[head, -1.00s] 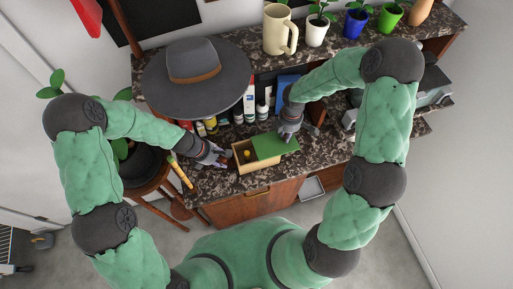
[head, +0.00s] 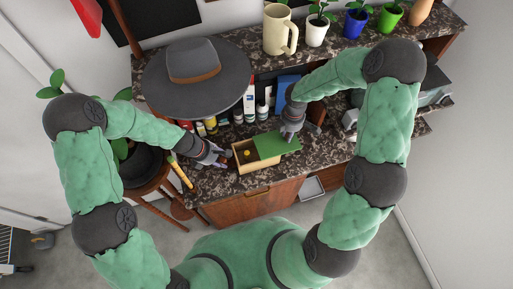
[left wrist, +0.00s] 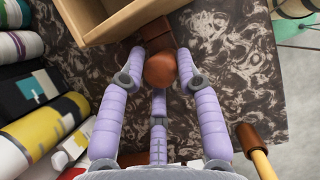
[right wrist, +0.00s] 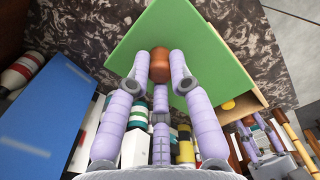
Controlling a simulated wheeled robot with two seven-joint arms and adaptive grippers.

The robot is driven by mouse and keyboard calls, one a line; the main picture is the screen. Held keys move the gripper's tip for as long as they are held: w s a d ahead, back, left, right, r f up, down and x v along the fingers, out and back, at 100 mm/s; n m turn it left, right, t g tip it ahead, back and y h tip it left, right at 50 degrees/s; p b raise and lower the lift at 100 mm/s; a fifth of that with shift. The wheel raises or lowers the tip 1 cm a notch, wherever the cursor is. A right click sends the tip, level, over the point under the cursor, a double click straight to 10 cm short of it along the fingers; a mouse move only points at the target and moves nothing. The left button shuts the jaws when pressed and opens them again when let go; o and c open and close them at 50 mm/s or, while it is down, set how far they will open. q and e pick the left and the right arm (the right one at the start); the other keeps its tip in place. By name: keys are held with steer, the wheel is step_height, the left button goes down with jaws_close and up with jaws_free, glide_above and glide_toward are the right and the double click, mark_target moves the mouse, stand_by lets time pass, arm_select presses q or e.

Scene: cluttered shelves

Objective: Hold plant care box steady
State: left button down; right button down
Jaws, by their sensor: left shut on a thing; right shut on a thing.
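The plant care box (head: 262,182) is a light wooden box on the lower counter, with a green lid (head: 277,146) over its right part. Its left part is uncovered and a small yellow thing (head: 247,154) shows inside. My left gripper (head: 228,161) is at the box's left end. In the left wrist view its fingers close around a brown round knob (left wrist: 160,69) beside the box wall (left wrist: 112,20). My right gripper (head: 287,138) is above the lid. In the right wrist view it is shut on a brown knob (right wrist: 159,62) on the green lid.
A grey hat (head: 195,95) sits on the upper shelf, left of a cream mug (head: 279,30) and several potted plants. Bottles (head: 237,116) and a blue book (head: 285,88) stand behind the box. A yellow-handled tool (head: 181,172) lies left of my left gripper.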

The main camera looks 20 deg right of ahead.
steer(key=c, duration=1)
jaws_free()
steer(key=shift+c, duration=0.2)
steer(key=shift+r, duration=0.1)
step_height(320, 180, up, 12)
